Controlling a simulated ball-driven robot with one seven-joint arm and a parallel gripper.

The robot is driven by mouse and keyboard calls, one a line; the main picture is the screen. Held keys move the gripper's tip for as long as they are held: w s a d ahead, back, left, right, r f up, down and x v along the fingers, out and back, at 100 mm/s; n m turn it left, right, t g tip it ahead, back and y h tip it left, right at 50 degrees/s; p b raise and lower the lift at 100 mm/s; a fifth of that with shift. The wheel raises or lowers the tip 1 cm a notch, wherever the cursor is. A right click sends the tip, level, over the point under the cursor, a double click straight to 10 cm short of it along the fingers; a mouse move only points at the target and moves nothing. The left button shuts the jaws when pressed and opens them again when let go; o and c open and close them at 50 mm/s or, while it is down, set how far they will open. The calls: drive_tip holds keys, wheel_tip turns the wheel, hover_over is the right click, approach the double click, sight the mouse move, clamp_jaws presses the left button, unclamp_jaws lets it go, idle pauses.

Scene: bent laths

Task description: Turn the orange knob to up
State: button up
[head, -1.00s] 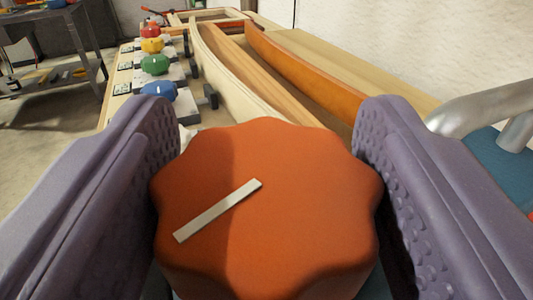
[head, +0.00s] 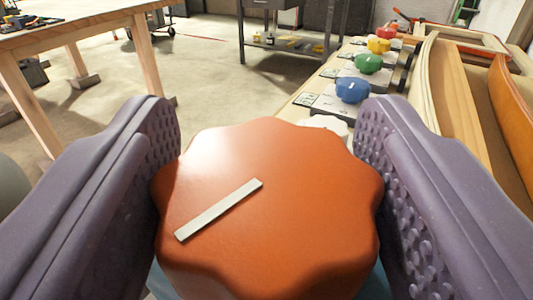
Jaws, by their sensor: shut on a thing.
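The orange knob (head: 300,220) fills the lower middle of the head view, large and scalloped. A pale pointer strip (head: 218,210) lies on its top face, slanting from lower left to upper right in the picture. My gripper (head: 267,185) is shut on the orange knob, with one purple studded finger on its left side and one on its right. The knob's base and any position marks around it are hidden beneath it.
Beyond, a row holds a partly hidden white knob (head: 326,125), then blue (head: 352,91), green (head: 368,64), yellow (head: 379,45) and red (head: 387,33) knobs. Bent wooden laths (head: 462,90) lie to the right. A wooden table (head: 75,43) stands far left above open floor.

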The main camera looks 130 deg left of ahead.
drive_tip(key=shift+n+g+h, duration=0.8)
drive_tip(key=shift+g+h, duration=0.1)
drive_tip(key=shift+h, duration=0.3)
drive_tip(key=o, duration=1)
drive_tip(key=shift+s+r, duration=0.1)
drive_tip(key=shift+c, duration=0.2)
